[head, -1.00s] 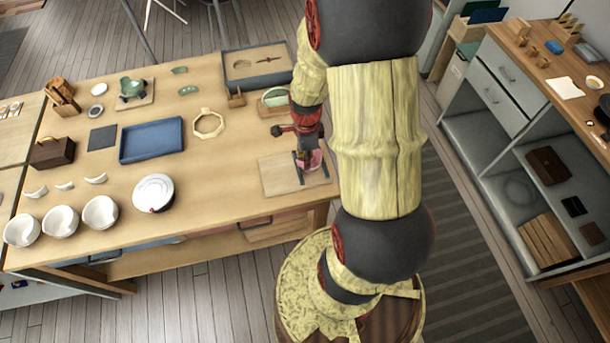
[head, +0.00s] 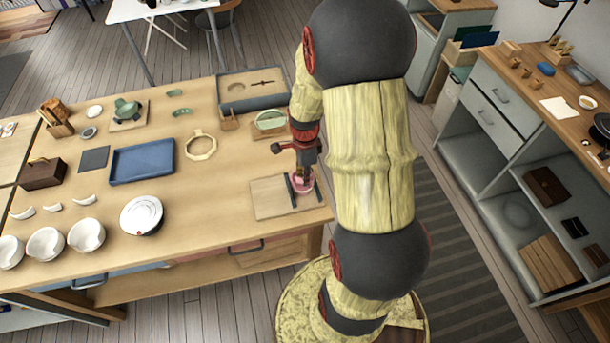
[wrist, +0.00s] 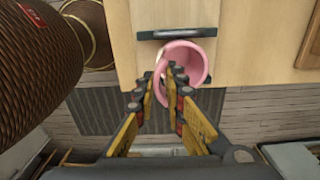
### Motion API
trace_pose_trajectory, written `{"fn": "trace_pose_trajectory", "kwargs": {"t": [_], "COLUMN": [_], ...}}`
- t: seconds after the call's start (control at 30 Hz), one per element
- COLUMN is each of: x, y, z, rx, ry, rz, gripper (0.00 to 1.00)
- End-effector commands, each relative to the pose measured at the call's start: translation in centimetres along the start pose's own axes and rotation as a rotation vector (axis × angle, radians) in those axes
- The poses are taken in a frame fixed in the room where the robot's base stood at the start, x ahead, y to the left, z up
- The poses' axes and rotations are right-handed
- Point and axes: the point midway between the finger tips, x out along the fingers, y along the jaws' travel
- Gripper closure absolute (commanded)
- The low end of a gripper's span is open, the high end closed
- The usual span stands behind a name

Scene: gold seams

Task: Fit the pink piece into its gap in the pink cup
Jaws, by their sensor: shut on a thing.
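The pink cup (head: 297,187) stands on a pale wooden board (head: 266,200) at the right end of the workbench, between dark bars. In the wrist view the cup (wrist: 191,58) shows its round opening just beyond my fingertips. My gripper (wrist: 165,80) is shut on the pink piece (wrist: 160,92), a narrow curved strip between the fingers. The piece overlaps the cup's left side in the wrist view; whether they touch, I cannot tell. In the head view my gripper (head: 306,172) is directly over the cup and hides part of it. The cup's gap is not clear to see.
A green-and-white item (head: 269,122) in a wooden holder stands close behind my gripper. White bowls (head: 86,235) line the front left. The bench between ring and plate is clear.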

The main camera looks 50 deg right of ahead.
Motion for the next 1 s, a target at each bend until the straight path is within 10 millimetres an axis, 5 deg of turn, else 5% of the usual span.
{"fn": "trace_pose_trajectory", "kwargs": {"t": [0.5,1.0], "x": [3.4,3.8], "y": [0.0,0.0], "z": [0.0,0.0], "rx": [0.0,0.0], "ry": [0.0,0.0], "rz": [0.001,0.0], "gripper": [1.0,1.0]}}
